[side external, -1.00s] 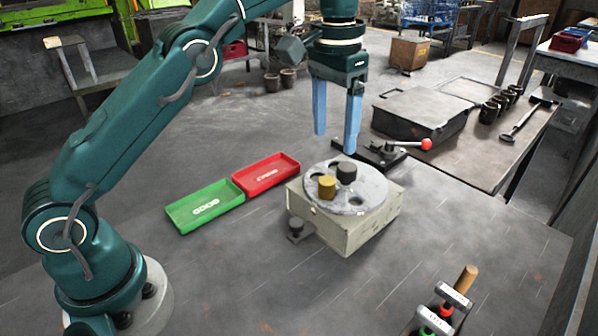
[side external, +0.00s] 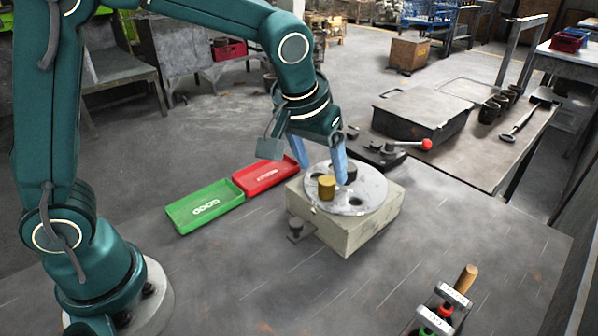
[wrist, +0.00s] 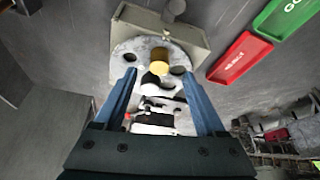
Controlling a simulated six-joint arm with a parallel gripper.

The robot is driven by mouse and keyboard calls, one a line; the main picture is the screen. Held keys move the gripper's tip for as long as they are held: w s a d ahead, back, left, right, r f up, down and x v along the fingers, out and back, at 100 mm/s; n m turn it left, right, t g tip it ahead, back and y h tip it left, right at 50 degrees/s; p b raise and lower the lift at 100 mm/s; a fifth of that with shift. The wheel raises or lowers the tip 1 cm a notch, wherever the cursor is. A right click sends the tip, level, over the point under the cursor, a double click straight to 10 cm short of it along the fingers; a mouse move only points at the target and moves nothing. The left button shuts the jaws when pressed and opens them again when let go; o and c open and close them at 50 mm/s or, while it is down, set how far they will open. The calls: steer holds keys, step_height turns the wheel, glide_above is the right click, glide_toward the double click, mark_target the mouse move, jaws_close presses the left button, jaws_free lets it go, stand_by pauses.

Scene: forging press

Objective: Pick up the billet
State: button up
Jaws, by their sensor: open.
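A brass-coloured cylinder (side external: 326,187) and a dark cylinder (side external: 351,173) stand on a round grey disc (side external: 366,198) with holes, on a pale block (side external: 350,232). I cannot tell which cylinder is the billet. My gripper (side external: 322,172) is open and tilted at the far side of the disc. In the wrist view the brass cylinder (wrist: 160,60) and the dark cylinder (wrist: 150,80) show between the lines of the two fingers. Neither is gripped.
A green tray (side external: 207,207) and a red tray (side external: 268,177) lie left of the block. A red-knobbed lever (side external: 426,144) is behind it, beside a dark box (side external: 420,108). A fixture with a wooden handle (side external: 467,278) stands at front right.

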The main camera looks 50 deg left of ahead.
mark_target(326, 181)
steer(key=shift+x, duration=2.45)
jaws_close()
